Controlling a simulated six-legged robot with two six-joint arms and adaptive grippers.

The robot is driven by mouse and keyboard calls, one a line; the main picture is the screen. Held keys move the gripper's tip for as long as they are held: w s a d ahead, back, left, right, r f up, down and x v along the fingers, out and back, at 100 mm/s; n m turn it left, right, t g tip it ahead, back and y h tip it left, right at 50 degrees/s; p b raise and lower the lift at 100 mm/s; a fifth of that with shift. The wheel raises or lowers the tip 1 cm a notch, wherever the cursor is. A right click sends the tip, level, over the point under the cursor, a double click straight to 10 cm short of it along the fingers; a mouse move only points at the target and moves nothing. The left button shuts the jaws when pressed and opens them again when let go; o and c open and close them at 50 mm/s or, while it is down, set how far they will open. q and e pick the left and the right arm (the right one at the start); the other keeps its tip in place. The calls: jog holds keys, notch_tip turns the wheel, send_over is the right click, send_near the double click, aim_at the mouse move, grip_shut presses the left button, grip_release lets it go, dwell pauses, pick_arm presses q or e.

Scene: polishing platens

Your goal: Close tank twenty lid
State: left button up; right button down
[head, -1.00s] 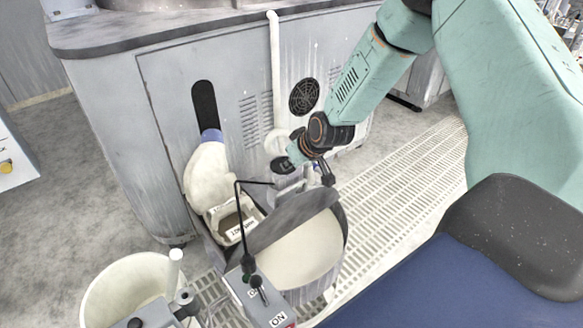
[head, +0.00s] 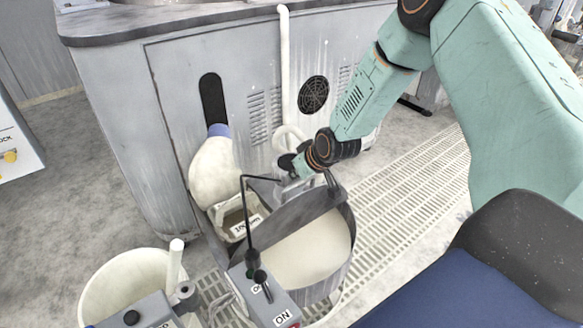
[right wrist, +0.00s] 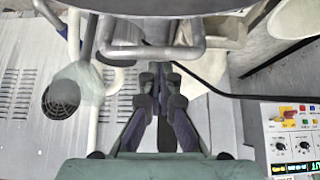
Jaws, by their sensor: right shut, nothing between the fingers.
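A round grey tank (head: 340,262) holds pale, milky liquid (head: 302,254). A dark grey lid section (head: 290,232) covers the back left part of its mouth, and the liquid shows in front. I cannot read a tank number. My right gripper (head: 333,184) is shut and empty at the far edge of the tank, close to the lid; I cannot tell whether it touches. In the right wrist view, its closed fingers (right wrist: 160,88) point at a grey bent bar (right wrist: 150,50) below a dark rim. My left gripper is out of view.
A grey switch box (head: 265,292) marked ON, with a thin black rod, stands in front of the tank. A white bucket (head: 100,290) is at the lower left. A white jug-like container (head: 212,172) and a labelled tray stand beside the cabinet (head: 165,130). Grating lies right.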

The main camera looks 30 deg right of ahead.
jog(key=shift+f, duration=0.1)
jog(key=shift+s, duration=0.1)
jog(key=shift+s, duration=0.1)
jog(key=s+d+f+t+p, duration=0.1)
jog(key=s+f+t+p, duration=0.35)
jog(key=s, duration=1.05)
jog(key=s+f+b, duration=0.4)
jog(key=f+b, duration=0.1)
jog(key=f, duration=0.5)
jog(key=s+f+b, duration=0.5)
jog(key=f+b, duration=0.1)
jog(key=f, duration=0.4)
jog(key=shift+s+d+f, duration=0.25)
jog(key=shift+d+f, duration=0.1)
jog(key=shift+f, duration=0.05)
jog(key=shift+w, duration=0.1)
